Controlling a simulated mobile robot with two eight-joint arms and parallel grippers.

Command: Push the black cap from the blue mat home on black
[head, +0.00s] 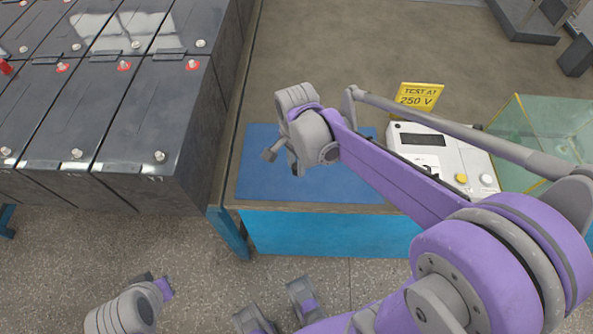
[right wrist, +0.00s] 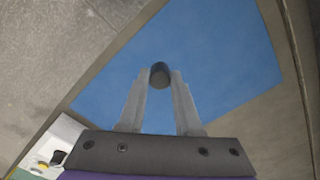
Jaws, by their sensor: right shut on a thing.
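The black cap (right wrist: 160,75) is between the fingertips of my right gripper (right wrist: 160,82) in the right wrist view, over the blue mat (right wrist: 215,50). In the head view my right gripper (head: 270,154) hangs at the left part of the blue mat (head: 245,180); the cap is too small to make out there. I cannot tell whether the cap still touches the mat. The batteries (head: 150,110) stand to the left, with silver posts on top. Some posts have red rings (head: 192,65); the front posts (head: 159,156) show no red. My left gripper's fingers are not visible.
A white tester (head: 420,150) and a yellow "TEST AT 250 V" sign (head: 418,96) stand right of the mat. A glass-like box (head: 550,135) is farther right. A red cap (head: 5,67) sits at the left edge of the batteries. A narrow gap separates batteries and bench.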

